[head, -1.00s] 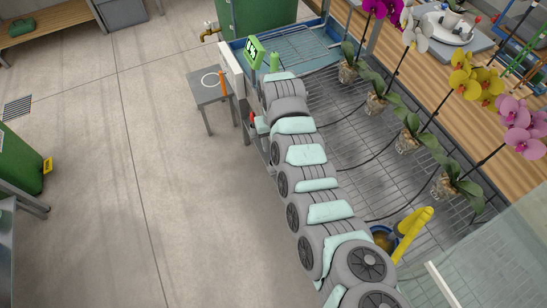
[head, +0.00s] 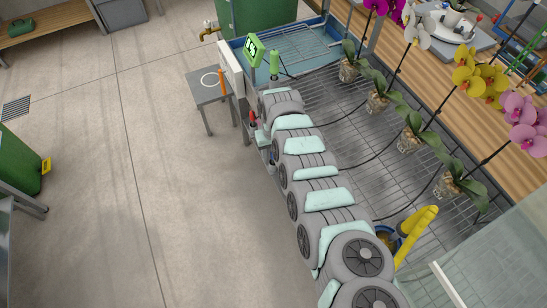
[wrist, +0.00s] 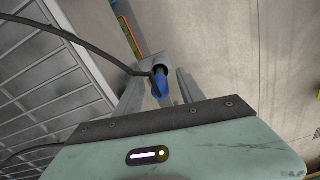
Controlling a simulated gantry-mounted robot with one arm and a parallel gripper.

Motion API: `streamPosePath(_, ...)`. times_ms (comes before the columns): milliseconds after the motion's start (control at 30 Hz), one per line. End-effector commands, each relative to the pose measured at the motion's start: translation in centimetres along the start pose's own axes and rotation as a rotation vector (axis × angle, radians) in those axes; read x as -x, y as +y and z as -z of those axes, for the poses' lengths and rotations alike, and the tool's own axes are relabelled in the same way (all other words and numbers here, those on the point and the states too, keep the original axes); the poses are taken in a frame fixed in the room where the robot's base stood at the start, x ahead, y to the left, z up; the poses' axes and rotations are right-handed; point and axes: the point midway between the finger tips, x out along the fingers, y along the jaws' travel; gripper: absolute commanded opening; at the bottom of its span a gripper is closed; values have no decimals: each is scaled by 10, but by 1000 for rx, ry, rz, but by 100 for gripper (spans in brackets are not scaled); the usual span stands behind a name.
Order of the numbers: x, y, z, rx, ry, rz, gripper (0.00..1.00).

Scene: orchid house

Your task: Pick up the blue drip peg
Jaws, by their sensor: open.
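The blue drip peg (wrist: 160,86) shows in the wrist view, with a dark thin tube running to it from the upper left. Its far end meets a dark round part. My gripper (wrist: 159,79) is open, with one finger on each side of the peg in this view. I cannot tell whether the peg is fully between the fingers or just beyond them. No contact is visible. In the head view my arm hides most of the gripper, and I cannot make out the blue peg with certainty.
A wire-mesh bench (head: 335,125) with potted orchids lies right of my arm, with dark tubes across it. A small grey table (head: 207,92) stands left of the bench end.

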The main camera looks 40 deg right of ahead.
Motion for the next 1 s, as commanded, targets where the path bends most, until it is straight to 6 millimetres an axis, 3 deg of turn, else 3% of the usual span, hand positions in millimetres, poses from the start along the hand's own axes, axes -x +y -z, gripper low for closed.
streamPosePath(600,0,0,0,0,1,0,0)
streamPosePath(1000,1,0,0,0,1,0,0)
